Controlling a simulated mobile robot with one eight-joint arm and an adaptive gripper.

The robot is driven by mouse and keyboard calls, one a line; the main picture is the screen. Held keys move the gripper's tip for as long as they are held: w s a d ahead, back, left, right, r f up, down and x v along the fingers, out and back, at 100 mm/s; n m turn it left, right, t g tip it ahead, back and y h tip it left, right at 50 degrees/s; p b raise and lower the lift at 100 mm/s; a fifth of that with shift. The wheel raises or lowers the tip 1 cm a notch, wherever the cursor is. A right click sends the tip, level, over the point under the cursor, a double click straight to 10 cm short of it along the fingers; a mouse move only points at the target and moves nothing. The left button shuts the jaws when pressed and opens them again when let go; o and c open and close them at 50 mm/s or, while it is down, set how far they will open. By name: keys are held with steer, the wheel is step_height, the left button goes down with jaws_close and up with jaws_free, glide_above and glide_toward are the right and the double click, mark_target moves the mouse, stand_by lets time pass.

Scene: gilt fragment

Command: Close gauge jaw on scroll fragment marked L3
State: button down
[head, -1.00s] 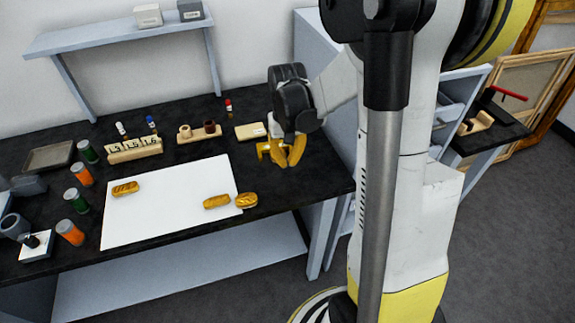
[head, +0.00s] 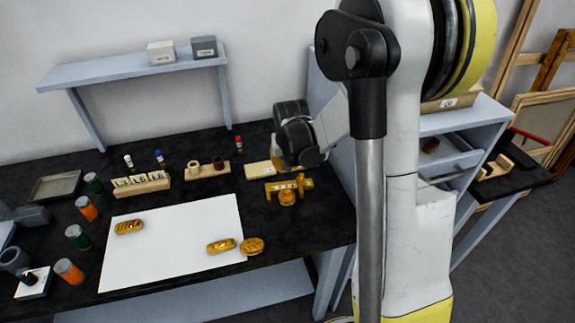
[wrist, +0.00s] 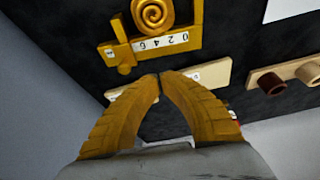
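The brass gauge (head: 270,188) lies on the black bench right of the white sheet, its scale (wrist: 160,43) showing numbers in the wrist view. A gold scroll fragment (head: 288,198) sits between its jaws; its spiral (wrist: 153,12) is cut by the top edge of the wrist view. Dark gaps show beside the spiral, the right one wider. I cannot read an L3 mark on it. My gripper (wrist: 160,76) has its fingertips together, with nothing between them, just beside the gauge's scale side. In the head view the wrist hides most of the fingers.
Gold fragments (head: 129,227) (head: 221,246) (head: 252,247) lie on or at the edge of the white sheet (head: 175,235). A pale block (head: 258,170) lies behind the gauge. A peg holder (head: 207,170) and a labelled rack (head: 141,184) stand at the back. A cabinet stands right.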

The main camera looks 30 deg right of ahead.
mark_target(288, 188)
steer(key=b+x, duration=0.1)
steer(key=x, duration=0.3)
steer(key=shift+s+a, duration=0.1)
steer(key=shift+s, duration=0.05)
steer(key=s, duration=0.1)
steer(key=s+a, duration=0.1)
steer(key=s+b, duration=0.1)
steer(key=shift+s+a+r, duration=0.15)
steer(key=shift+a+r, duration=0.05)
steer(key=shift+r, duration=0.1)
steer(key=shift+s, duration=0.2)
steer(key=shift+a, duration=0.1)
steer(key=shift+s+a, duration=0.15)
steer(key=shift+s, duration=0.3)
steer(key=shift+s+a, duration=0.2)
steer(key=shift+s, duration=0.25)
steer(key=shift+w, duration=0.15)
